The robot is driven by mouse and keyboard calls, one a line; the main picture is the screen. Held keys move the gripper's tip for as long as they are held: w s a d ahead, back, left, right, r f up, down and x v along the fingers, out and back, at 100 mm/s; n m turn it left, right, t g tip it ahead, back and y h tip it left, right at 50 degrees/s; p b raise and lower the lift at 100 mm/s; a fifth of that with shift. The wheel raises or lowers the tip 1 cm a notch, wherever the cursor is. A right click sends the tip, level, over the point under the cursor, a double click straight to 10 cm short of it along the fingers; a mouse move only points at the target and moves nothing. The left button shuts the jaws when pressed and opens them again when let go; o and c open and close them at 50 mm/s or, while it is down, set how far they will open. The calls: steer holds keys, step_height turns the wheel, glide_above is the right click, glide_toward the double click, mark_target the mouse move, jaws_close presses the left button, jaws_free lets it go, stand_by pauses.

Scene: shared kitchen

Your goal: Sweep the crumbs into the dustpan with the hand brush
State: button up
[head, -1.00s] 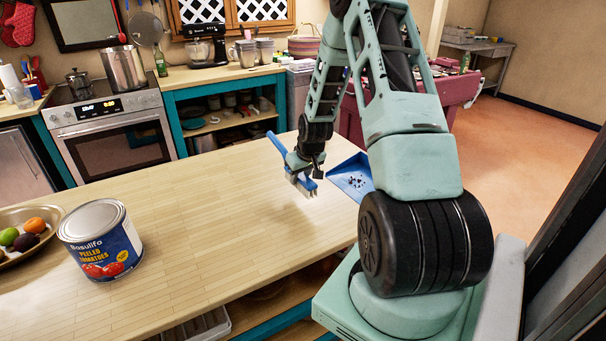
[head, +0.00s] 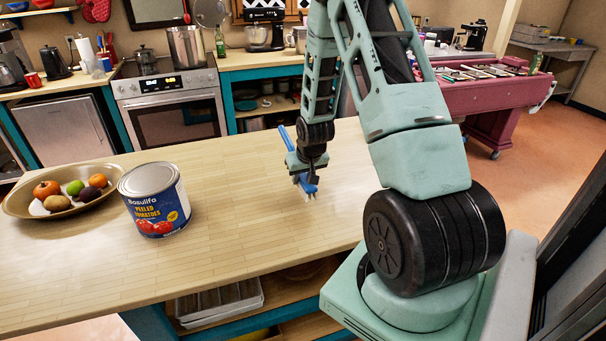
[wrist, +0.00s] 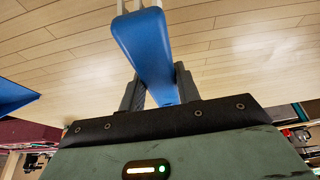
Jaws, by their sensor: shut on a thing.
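My gripper (head: 304,170) is shut on the blue hand brush (head: 285,137), which it holds over the right part of the wooden counter. The brush's pale bristles point down close to the counter top; I cannot tell whether they touch it. In the wrist view the blue brush (wrist: 149,45) runs up from between the two dark fingers of my gripper (wrist: 160,90). A blue edge, apparently the dustpan (wrist: 12,96), shows at the left of the wrist view. In the head view my arm hides the dustpan. I make out no crumbs in either current view.
A large tomato can (head: 155,203) stands on the counter (head: 235,215), left of my gripper. A brass fruit bowl (head: 20,207) is at the far left. The counter between can and brush is clear. A pink table (head: 490,95) stands behind at right.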

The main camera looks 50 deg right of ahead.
steer(key=shift+f, duration=0.65)
steer(key=shift+f+b, duration=1)
steer(key=shift+b, duration=0.05)
steer(key=shift+s+d, duration=0.1)
steer(key=shift+s+d+f+p, duration=0.1)
steer(key=shift+s+d+p, duration=0.1)
steer(key=shift+s+d, duration=0.65)
steer(key=shift+s+d+r+p, duration=0.1)
steer(key=shift+s+d+p, duration=0.25)
steer(key=shift+d, duration=0.85)
steer(key=shift+s+d+f+p, duration=0.1)
steer(key=shift+s+d, duration=0.55)
steer(key=shift+d, duration=0.4)
steer(key=shift+s+d+p, duration=0.4)
steer(key=shift+s+d, duration=0.2)
steer(key=shift+d, duration=0.45)
steer(key=shift+s+d+p, duration=0.45)
steer(key=shift+s+d, duration=0.2)
steer(key=shift+d, duration=0.45)
steer(key=shift+s+d+p, duration=0.4)
steer(key=shift+s+d, duration=0.2)
steer(key=shift+d, duration=0.45)
